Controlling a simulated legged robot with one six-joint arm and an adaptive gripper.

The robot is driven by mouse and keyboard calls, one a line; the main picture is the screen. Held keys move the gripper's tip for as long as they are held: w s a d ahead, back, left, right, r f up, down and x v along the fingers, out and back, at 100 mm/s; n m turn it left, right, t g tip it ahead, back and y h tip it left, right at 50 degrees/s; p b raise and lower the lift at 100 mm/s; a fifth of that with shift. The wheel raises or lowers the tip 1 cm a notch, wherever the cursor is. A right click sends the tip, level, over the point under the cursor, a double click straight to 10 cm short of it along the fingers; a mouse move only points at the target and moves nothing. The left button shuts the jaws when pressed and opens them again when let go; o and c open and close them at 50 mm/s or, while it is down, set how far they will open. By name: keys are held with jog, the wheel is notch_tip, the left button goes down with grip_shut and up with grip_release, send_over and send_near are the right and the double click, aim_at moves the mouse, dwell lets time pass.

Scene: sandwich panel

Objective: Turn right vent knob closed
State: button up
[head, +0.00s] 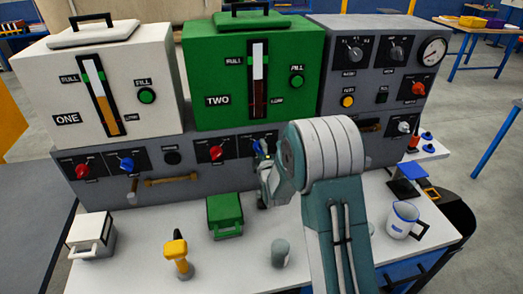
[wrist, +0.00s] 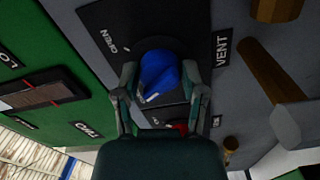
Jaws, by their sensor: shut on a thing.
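The right vent knob is blue and sits on a dark plate marked OPEN, next to a VENT label, in the wrist view (wrist: 158,72). My gripper (wrist: 160,82) has one finger on each side of this knob and is shut on it. The left blue knob (head: 126,163) is below the white box ONE (head: 30,80).
A red knob (head: 216,152) sits just left of my gripper. The white table (head: 150,230) holds a yellow-topped tool (head: 177,257), a green box (head: 224,214), a white box (head: 91,235) and a jug (head: 404,220). A wooden handle (wrist: 268,72) juts out near my gripper.

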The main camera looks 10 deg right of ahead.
jog(key=shift+a+n, duration=0.15)
jog(key=shift+n, duration=1.05)
jog(key=shift+f, duration=0.1)
jog(key=o, duration=1.2)
jog(key=shift+w+a, duration=0.1)
jog(key=shift+a, duration=0.05)
jog(key=shift+c, duration=0.2)
jog(key=shift+s, duration=0.45)
jog(key=s, duration=1.1)
